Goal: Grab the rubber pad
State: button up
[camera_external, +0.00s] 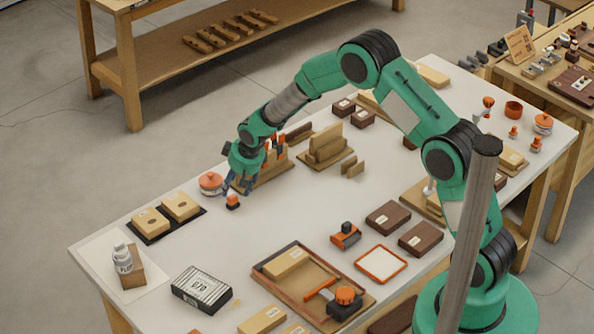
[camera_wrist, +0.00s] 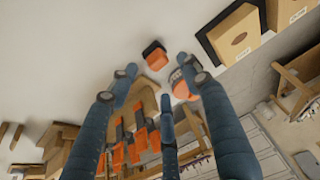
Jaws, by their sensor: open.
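A small orange and black block (camera_external: 233,202) stands on the white bench top. It may be the rubber pad, but I cannot tell for sure. In the wrist view the block (camera_wrist: 155,56) lies just beyond the fingertips, with its orange and black faces showing. My gripper (camera_external: 238,184) is over the bench beside the block. Its blue fingers are spread open and empty, as the wrist view of my gripper (camera_wrist: 155,82) also shows. I cannot tell whether a finger touches the block.
A round orange-lidded pot (camera_external: 210,183) stands close left of my gripper. A wooden rack with orange-handled tools (camera_external: 265,172) stands close behind it. Two wooden boxes on a black mat (camera_external: 168,237) lie to the left. The bench in front of the block is clear.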

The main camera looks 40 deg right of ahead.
aim_at(233, 196)
jog(key=b+x, duration=0.1)
jog(key=x, duration=0.2)
jog(key=shift+s+f, duration=0.1)
jog(key=shift+f, duration=0.1)
jog(key=shift+x, duration=0.9)
jog(key=c, duration=1.2)
